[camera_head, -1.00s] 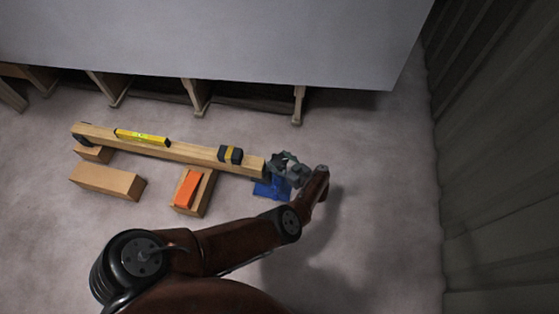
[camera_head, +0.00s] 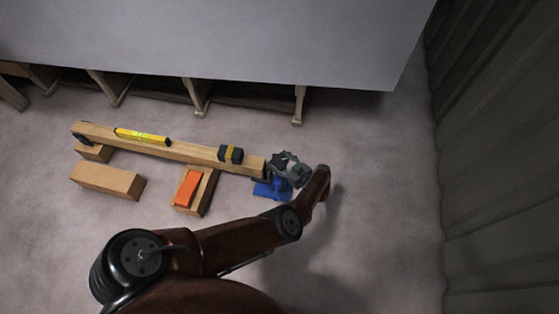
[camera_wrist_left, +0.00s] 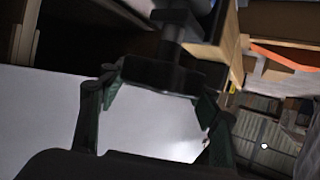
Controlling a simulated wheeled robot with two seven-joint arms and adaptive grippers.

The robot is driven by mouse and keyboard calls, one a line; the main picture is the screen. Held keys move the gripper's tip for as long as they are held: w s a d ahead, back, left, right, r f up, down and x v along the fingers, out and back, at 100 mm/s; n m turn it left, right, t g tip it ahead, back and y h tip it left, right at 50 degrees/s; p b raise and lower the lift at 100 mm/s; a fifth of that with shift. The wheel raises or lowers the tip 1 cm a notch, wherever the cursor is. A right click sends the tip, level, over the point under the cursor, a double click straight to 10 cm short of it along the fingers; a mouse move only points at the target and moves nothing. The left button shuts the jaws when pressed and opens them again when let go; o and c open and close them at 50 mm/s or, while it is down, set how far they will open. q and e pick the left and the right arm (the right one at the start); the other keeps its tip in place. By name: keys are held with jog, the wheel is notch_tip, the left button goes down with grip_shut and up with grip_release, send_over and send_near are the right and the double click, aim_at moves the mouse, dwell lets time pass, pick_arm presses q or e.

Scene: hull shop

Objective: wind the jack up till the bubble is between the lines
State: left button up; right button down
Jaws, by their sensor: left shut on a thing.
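A blue jack (camera_head: 270,190) stands on the floor at the right end of a long wooden beam (camera_head: 195,152). A yellow spirit level (camera_head: 142,136) lies along the beam's left half; its bubble is too small to read. My left gripper (camera_head: 287,168) is at the jack, by the beam's right end, and hides part of it. In the left wrist view the fingers (camera_wrist_left: 155,98) are shut on a dark round knob (camera_wrist_left: 170,75), with a stem above it. My right gripper is not in view.
A black-and-yellow block (camera_head: 230,154) sits on the beam. Wooden blocks (camera_head: 107,181) lie below it, one with an orange wedge (camera_head: 187,188). A large grey panel (camera_head: 210,40) on wooden supports is behind. Floor to the right is clear up to a dark wall (camera_head: 500,160).

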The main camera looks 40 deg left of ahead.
pick_arm(q)
jog(key=shift+w+d+f, duration=0.1)
jog(key=shift+f, duration=0.05)
dwell(0.3)
jog(key=o, duration=0.9)
jog(key=v, duration=1.2)
